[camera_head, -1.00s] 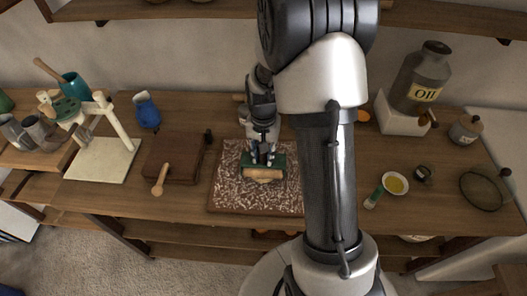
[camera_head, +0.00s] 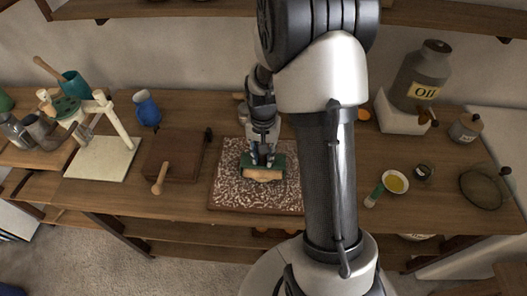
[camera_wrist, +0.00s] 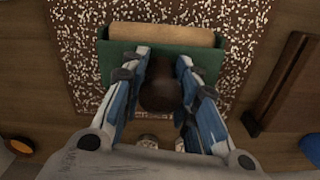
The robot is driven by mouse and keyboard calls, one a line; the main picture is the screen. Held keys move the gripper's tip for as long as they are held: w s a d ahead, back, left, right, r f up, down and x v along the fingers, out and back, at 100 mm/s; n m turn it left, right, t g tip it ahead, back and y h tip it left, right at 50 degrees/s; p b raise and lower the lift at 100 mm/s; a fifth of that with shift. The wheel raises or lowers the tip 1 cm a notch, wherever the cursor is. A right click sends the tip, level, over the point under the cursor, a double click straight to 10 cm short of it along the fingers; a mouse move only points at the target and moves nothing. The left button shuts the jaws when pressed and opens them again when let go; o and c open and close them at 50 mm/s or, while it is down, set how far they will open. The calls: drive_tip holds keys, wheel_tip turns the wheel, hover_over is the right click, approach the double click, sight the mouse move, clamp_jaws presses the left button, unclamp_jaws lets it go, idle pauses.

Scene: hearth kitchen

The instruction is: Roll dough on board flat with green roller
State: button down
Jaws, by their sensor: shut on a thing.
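The green roller (camera_head: 248,160) has a green body and a tan wooden cylinder (camera_head: 263,175). It stands over the middle of the speckled brown-and-white board (camera_head: 225,190). My gripper (camera_head: 263,158) is shut on the roller's dark brown knob. In the wrist view my gripper (camera_wrist: 164,62) has one finger on each side of this knob (camera_wrist: 160,92), with the green body (camera_wrist: 115,62) and tan cylinder (camera_wrist: 160,36) just beyond. I cannot make out the dough apart from the board and roller; it may be hidden under the roller. Contact under the cylinder cannot be seen.
A dark brown block (camera_head: 178,150) with a wooden-handled tool (camera_head: 160,180) lies left of the board. A white stand (camera_head: 100,160) is farther left. On the right are a small yellow-filled bowl (camera_head: 395,182), a green-handled item (camera_head: 373,196) and an oil jar (camera_head: 420,75).

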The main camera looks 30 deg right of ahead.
drive_tip(key=shift+w+d, duration=0.45)
drive_tip(key=shift+w, duration=0.2)
drive_tip(key=shift+s+a+f, duration=0.15)
drive_tip(key=shift+s+a, duration=0.3)
drive_tip(key=shift+s, duration=0.25)
drive_tip(key=shift+w+d, duration=0.45)
drive_tip(key=shift+w, duration=0.25)
drive_tip(key=shift+s+a+f, duration=0.1)
drive_tip(key=shift+s+a, duration=0.35)
drive_tip(key=shift+s, duration=0.2)
drive_tip(key=shift+w+d, duration=0.4)
drive_tip(key=shift+w, duration=0.2)
drive_tip(key=shift+s+a+f, duration=0.1)
drive_tip(key=shift+s+a, duration=0.3)
drive_tip(key=shift+s, duration=0.25)
wheel_tip(320, 180, up, 7)
drive_tip(key=p, duration=0.5)
drive_tip(key=shift+w+p, duration=0.1)
drive_tip(key=shift+p, duration=0.2)
